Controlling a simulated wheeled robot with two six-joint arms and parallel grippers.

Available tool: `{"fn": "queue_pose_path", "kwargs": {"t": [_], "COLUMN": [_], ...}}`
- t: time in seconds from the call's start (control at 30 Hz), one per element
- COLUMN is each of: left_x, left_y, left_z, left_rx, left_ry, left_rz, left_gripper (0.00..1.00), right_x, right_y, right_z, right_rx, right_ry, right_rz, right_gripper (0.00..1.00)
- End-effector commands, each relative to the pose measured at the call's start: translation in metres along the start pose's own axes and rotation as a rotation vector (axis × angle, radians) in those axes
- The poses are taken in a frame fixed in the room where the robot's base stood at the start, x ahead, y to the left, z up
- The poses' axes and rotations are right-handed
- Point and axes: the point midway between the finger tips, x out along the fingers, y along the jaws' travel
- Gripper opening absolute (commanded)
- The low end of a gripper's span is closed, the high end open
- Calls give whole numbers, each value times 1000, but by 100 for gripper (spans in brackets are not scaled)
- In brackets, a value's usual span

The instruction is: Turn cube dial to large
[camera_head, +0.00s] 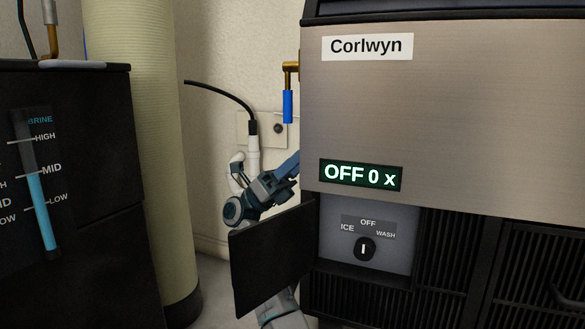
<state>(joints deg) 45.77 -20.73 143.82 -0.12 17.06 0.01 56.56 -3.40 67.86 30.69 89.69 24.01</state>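The ice maker (450,110), a brushed-metal cabinet labelled Corlwyn, fills the right side. Its display (361,175) reads OFF 0 x. Below it, a grey recessed panel holds a black dial (364,249) marked ICE, OFF and WASH, with its white mark upright toward OFF. No dial marked for cube size shows. A dark panel door (268,258) stands open at the recess's left. An arm, apparently my left one, rises behind this door; its gripper (278,184) is beside the cabinet's left side, fingers unclear. My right gripper is not seen.
A blue-handled brass valve (288,105) sticks out from the cabinet's left side. A black cable (225,88) runs near a wall plate (245,128). A pale column (150,150) and a dark brine unit (75,200) stand left. Dark louvres (445,255) lie right of the recess.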

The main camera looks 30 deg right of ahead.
Motion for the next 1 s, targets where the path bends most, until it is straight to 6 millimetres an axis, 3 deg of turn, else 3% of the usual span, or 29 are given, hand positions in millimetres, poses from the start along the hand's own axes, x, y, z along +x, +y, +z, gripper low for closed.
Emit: {"fn": "queue_pose_path", "kwargs": {"t": [0.17, 0.3, 0.53, 0.73, 1.0], "left_x": [13, 24, 32, 34, 34], "left_y": [4, 7, 10, 10, 10], "left_z": [7, 13, 16, 18, 18], "left_rx": [1, 2, 3, 3, 4], "left_ry": [0, 1, 4, 5, 5], "left_rz": [1, 1, 2, 2, 2], "left_gripper": [36, 36, 36, 36, 36], "right_x": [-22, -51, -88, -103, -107], "right_y": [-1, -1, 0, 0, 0], "right_z": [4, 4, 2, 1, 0], "right_rx": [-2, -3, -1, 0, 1], "right_ry": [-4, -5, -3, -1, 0], "right_rz": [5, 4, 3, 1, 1], "right_gripper": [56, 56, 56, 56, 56]}}
